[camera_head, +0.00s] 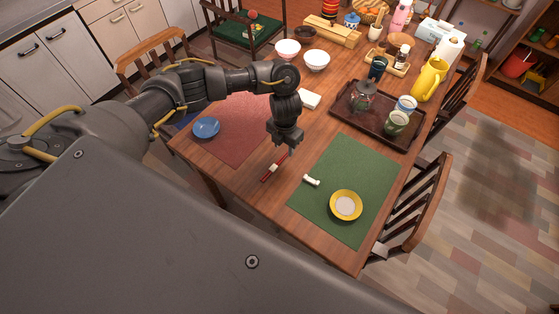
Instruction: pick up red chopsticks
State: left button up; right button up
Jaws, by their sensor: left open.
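The red chopsticks (270,172) lie on the wooden table, between the red placemat and the green placemat, with a small pale band near their middle. My left gripper (284,149) points down just above their far end and partly covers it. It is open. I cannot tell whether its fingers touch the chopsticks. My right gripper is not in view.
A blue dish (206,127) sits on the red placemat (240,145). A yellow bowl (346,205) and a small white rest (312,180) are on the green placemat (325,220). A dark tray (352,115) holds a glass pot and cups. Wooden chairs stand around the table.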

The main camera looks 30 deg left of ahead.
aim_at(283, 158)
pick_arm(q)
jog(key=shift+s+a+f, duration=0.1)
jog(key=shift+f, duration=1.2)
jog(key=shift+s+a+f, duration=0.1)
jog(key=shift+f, duration=1.15)
grip_shut()
